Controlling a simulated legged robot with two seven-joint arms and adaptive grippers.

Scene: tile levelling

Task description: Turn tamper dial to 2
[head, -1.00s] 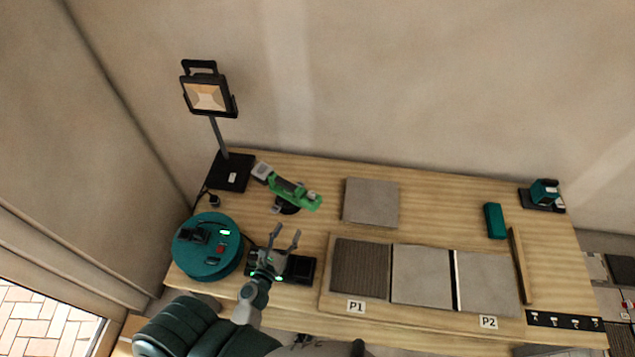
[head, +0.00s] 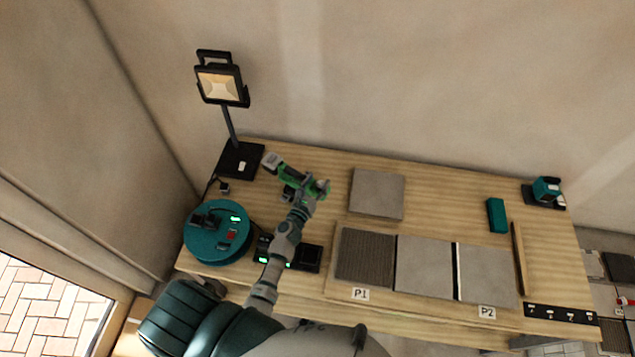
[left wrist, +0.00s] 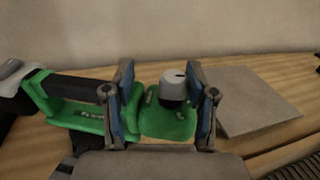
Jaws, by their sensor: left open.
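The green tamper (head: 291,173) lies on the workbench below the lamp, and its green and black body also shows in the left wrist view (left wrist: 78,117). Its grey dial (left wrist: 173,91), with a dark mark on top, rises from the green end. Pale marks beside the dial are too small to read. My left gripper (head: 312,184) is over this end of the tamper and partly hides it in the head view. In the left wrist view the open fingers (left wrist: 161,72) stand on either side of the dial, apparently without touching it. My right gripper is out of view.
A teal cable reel (head: 213,244), a black charger (head: 307,258) and a work lamp (head: 220,86) stand around the tamper. A loose grey tile (head: 377,193) lies to its right. Laid tiles (head: 424,264) fill the front of the bench.

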